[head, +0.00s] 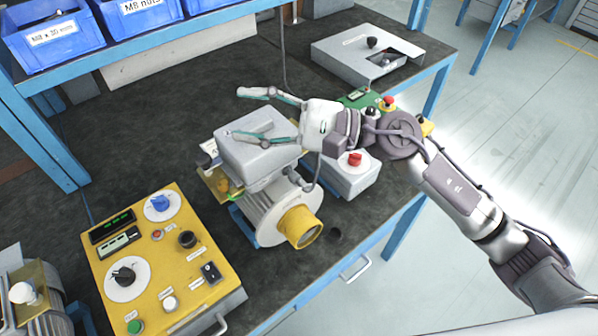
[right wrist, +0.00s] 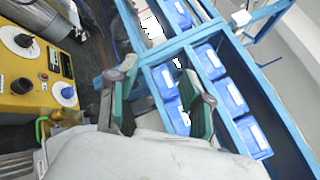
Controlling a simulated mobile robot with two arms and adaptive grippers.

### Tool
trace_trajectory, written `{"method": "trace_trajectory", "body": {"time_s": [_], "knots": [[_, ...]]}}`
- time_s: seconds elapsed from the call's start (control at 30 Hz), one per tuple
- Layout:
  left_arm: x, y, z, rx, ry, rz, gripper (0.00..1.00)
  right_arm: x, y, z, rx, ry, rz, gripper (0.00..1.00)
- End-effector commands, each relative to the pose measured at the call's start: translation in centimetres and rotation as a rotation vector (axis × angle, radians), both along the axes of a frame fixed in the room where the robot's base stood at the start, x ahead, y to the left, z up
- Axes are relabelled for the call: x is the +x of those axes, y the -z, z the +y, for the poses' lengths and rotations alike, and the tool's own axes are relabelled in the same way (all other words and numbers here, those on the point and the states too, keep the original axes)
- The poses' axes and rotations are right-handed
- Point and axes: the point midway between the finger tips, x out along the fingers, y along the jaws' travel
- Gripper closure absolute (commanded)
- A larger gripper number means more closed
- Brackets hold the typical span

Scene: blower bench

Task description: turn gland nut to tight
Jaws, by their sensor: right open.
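The motor (head: 262,213), a pale finned body with a yellow shaft end (head: 300,225), stands on the dark bench. A grey terminal box (head: 258,152) sits on top of it. A small dark fitting with a cable (head: 294,178) shows at the box's right side; I cannot tell for sure that it is the gland nut. My right gripper (head: 240,113) is over the box, its fingers spread and pointing left, with nothing between them. Its fingers also show apart in the right wrist view (right wrist: 157,80). My left gripper is not in view.
A yellow control panel (head: 160,262) with knobs lies left of the motor. A grey box with a red knob (head: 352,172) stands to its right, under my right arm. Blue bins (head: 55,40) fill the shelf at upper left. A grey case (head: 368,52) lies at the back.

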Motion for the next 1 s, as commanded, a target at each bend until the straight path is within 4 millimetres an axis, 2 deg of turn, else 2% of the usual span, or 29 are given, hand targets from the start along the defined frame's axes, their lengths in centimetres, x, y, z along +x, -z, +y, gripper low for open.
{"method": "trace_trajectory", "body": {"time_s": [0.03,0.1,0.17,0.23,0.3,0.4,0.53,0.63,0.73,1.0], "knots": [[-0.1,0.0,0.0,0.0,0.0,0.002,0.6,-0.4,1.3,0.0,-0.165,-0.043,-0.2,0.5],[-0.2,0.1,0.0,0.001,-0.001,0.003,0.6,-0.5,3.8,-0.8,-0.394,-0.121,-0.467,0.5],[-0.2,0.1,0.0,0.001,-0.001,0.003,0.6,-0.1,5.8,-2.3,-0.579,-0.195,-0.666,0.5],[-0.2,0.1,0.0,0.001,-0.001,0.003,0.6,0.9,7.7,-4.7,-0.772,-0.288,-0.856,0.5],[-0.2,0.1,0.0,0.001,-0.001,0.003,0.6,2.0,8.9,-7.4,-0.936,-0.376,-0.994,0.5],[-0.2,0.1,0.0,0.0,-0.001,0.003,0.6,3.3,9.7,-10.7,-1.106,-0.481,-1.119,0.5],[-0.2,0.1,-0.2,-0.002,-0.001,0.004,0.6,4.2,10.1,-13.1,-1.22,-0.563,-1.189,0.5],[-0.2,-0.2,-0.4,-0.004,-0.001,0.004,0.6,4.4,10.5,-13.5,-1.244,-0.585,-1.202,0.5],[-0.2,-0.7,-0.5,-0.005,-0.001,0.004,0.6,4.5,11.6,-12.8,-1.241,-0.587,-1.201,0.5],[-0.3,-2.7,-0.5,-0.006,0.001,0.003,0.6,5.3,16.4,-10.1,-1.237,-0.587,-1.197,0.5]]}}
